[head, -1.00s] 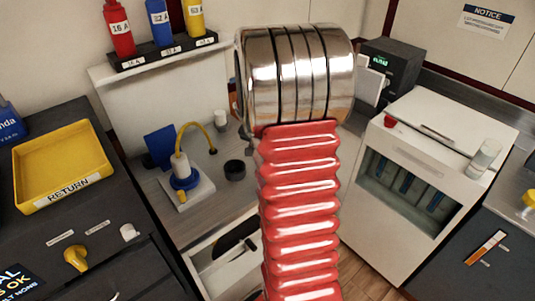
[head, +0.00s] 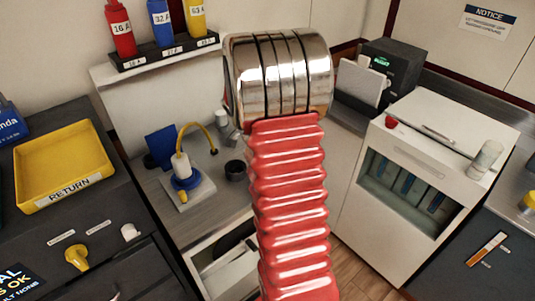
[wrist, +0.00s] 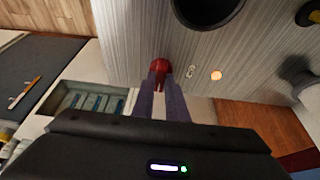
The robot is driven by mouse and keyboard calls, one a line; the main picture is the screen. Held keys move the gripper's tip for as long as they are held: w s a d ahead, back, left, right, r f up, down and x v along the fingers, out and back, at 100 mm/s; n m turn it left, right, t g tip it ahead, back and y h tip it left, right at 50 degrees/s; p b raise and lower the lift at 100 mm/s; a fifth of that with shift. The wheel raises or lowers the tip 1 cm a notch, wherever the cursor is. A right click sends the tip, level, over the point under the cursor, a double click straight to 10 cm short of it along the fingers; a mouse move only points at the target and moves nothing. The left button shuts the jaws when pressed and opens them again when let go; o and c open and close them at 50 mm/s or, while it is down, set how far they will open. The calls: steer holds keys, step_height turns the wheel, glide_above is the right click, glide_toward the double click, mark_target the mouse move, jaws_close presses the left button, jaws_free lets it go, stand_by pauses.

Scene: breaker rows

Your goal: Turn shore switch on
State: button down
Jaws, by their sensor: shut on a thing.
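In the wrist view my gripper (wrist: 160,84) is shut, its two fingers together on a small red knob-like thing (wrist: 160,66) against a grey streaked surface. Most of the red thing is hidden by the fingertips. I cannot tell whether it is the shore switch, as no readable label shows beside it. In the head view my red ribbed arm with its metal end blocks the middle, and the gripper's fingers are hidden behind it.
At left a dark cabinet carries a yellow tray (head: 66,168), a yellow knob (head: 77,258) and a white knob (head: 130,232). At right stand a white cabinet (head: 385,200) with a window and a lever switch (head: 488,248).

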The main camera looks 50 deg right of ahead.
steer(key=shift+w+a, duration=0.1)
steer(key=shift+a, duration=0.05)
steer(key=c, duration=1.8)
jaws_free()
steer(key=shift+o, duration=0.2)
steer(key=v, duration=1.3)
steer(key=shift+r, duration=0.35)
